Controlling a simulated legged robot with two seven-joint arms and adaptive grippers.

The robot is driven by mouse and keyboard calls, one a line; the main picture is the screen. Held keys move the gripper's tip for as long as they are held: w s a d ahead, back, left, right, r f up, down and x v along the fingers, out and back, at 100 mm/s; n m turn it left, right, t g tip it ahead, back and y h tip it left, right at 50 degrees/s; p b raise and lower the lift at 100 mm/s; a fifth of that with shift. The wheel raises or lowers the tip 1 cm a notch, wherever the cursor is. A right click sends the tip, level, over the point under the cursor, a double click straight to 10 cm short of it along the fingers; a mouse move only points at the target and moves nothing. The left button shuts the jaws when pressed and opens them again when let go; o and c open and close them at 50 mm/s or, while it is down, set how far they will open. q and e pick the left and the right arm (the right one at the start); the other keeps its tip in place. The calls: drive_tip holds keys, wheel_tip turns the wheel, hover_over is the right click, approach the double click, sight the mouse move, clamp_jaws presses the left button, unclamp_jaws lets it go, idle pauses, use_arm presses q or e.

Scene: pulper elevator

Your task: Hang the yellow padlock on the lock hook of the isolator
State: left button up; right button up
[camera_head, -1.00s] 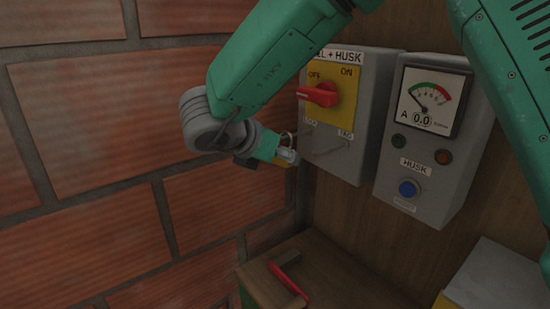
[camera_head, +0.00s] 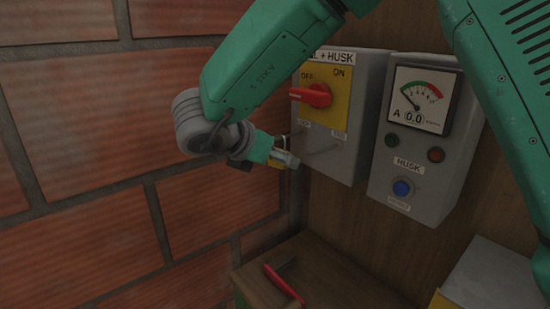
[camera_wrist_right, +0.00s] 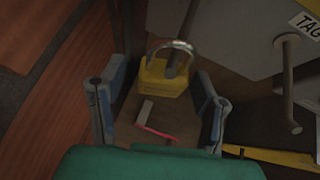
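The yellow padlock (camera_wrist_right: 160,78) is upright in the right wrist view, its grey shackle arching above the body. The lock hook (camera_wrist_right: 186,35) is a grey rod running down into the shackle's loop; it appears to pass through it. My right gripper (camera_wrist_right: 158,100) is open, its two fingers apart on either side of the padlock, with visible gaps. In the head view my right gripper (camera_head: 286,159) is beside the lower left of the isolator (camera_head: 343,75), and the padlock (camera_head: 275,163) is mostly hidden. My left gripper is not in view.
The tag hook (camera_wrist_right: 290,80) juts out right of the padlock. The red switch handle (camera_head: 312,95) is above. A grey meter box (camera_head: 425,195) stands to the right. A red-handled tool (camera_head: 284,285) lies on the wooden surface below. A brick wall (camera_head: 75,130) is at left.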

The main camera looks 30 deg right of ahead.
drive_tip(key=shift+a, duration=0.1)
drive_tip(key=shift+a+r, duration=0.25)
drive_tip(key=v, duration=1.1)
drive_tip(key=shift+s, duration=0.15)
